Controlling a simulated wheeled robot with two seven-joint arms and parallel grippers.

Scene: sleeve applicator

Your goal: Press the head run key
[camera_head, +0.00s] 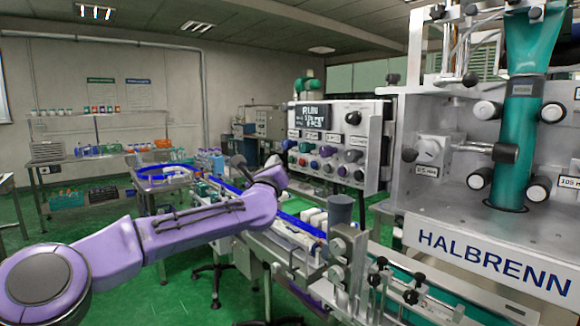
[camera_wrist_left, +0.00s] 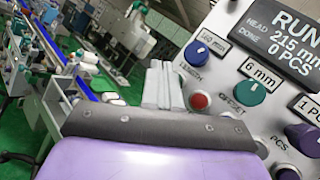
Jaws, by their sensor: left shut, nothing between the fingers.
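The control panel (camera_head: 372,135) stands right of centre in the head view, with a dark display (camera_head: 313,115) reading RUN and several knobs and buttons. No readable label marks the head run key. My left gripper (camera_wrist_left: 163,85) is shut and empty, its fingers just left of the red button in that view. Contact cannot be told. My right gripper is out of view.
A conveyor (camera_head: 290,232) with blue rails runs below the panel. The HALBRENN machine (camera_head: 480,262) with a green tube (camera_head: 520,120) fills the right side. A grey cylinder (camera_head: 340,210) stands on the line. Shelves (camera_head: 100,120) stand at the back left.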

